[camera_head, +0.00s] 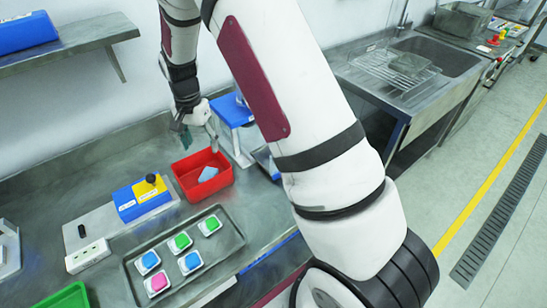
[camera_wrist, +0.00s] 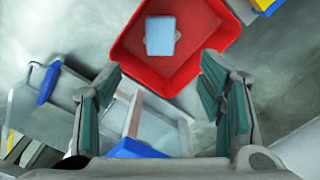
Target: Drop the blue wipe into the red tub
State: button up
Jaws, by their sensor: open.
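The red tub (camera_head: 190,181) stands on the metal bench in the head view, and it also shows at the top of the wrist view (camera_wrist: 140,73). A light blue wipe (camera_head: 208,174) lies inside the tub; in the wrist view the wipe (camera_wrist: 160,36) rests on the tub floor over a small pale thing that is mostly hidden. My gripper (camera_head: 191,135) is above and behind the tub in the head view. In the wrist view my gripper (camera_wrist: 160,92) has its green-padded fingers spread wide with nothing between them.
A blue and white stand (camera_head: 232,112) is close right of the tub. A blue and yellow box (camera_head: 141,198) with a black knob is left of it. A grey tray (camera_head: 228,236) with several colored blocks lies in front. A green bin (camera_head: 68,297) is at the lower left.

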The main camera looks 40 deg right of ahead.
jog(key=shift+r, duration=2.6)
jog(key=s+r+n+t, duration=0.1)
jog(key=s+r+n, duration=0.1)
jog(key=s+r, duration=0.55)
jog(key=s+r+n+t, duration=0.25)
jog(key=s+r, duration=0.25)
jog(key=r, duration=0.5)
jog(key=s+r+n+t, duration=0.1)
jog(key=s+n, duration=0.1)
jog(key=s, duration=0.6)
jog(key=s+r+n+t, duration=0.1)
jog(key=s+r+n, duration=0.1)
jog(key=s, duration=0.7)
jog(key=shift+s+a+r+n, duration=0.15)
jog(key=shift+s+r+n, duration=0.15)
jog(key=shift+n, duration=0.55)
